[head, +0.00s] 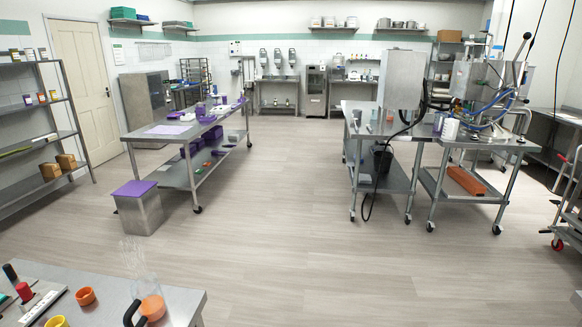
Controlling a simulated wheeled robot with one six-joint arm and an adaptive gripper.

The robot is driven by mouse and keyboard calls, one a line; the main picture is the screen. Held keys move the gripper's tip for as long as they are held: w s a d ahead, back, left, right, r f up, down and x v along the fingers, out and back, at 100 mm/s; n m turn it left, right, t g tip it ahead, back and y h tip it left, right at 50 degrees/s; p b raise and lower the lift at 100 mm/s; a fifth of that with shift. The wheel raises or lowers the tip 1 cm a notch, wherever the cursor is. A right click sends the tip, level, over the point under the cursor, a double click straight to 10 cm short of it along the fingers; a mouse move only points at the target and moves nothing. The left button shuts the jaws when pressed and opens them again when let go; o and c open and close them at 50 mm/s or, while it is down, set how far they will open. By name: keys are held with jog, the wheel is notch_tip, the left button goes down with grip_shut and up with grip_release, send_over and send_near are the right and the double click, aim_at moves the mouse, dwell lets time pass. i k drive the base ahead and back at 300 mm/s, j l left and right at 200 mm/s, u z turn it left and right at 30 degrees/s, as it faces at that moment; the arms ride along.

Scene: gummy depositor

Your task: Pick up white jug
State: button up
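A small white container (450,129), which may be the white jug, stands upright on the steel cart at the right, below the depositor machine. It is too small to make out a handle or spout. A bluish container (438,122) stands close beside it on the left. A clear jug (149,292) with a black handle and orange contents stands on the near table at the lower left, with steam above it. My gripper is not in view.
The steel cart (484,141) carries the depositor machine (478,85) and blue hoses; an orange block (466,181) lies on its lower shelf. A steel table (385,134) adjoins it, with a black cable hanging to the floor. The central floor (290,220) is clear.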

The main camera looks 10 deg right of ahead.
aim_at(450, 126)
jog(key=i+l+z, duration=0.1)
jog(key=i+z, duration=0.2)
jog(key=i, duration=0.6)
jog(key=i+j+z, duration=0.15)
jog(key=i+z, duration=0.2)
jog(key=i, duration=0.5)
jog(key=i+z, duration=0.1)
jog(key=i, duration=0.8)
jog(key=i+j+z, duration=0.1)
jog(key=i, duration=0.75)
jog(key=i+z, duration=0.35)
jog(key=i+j+z, duration=0.1)
jog(key=i+z, duration=0.25)
jog(key=i, duration=0.2)
jog(key=i+j+z, duration=0.35)
jog(key=i+l, duration=0.1)
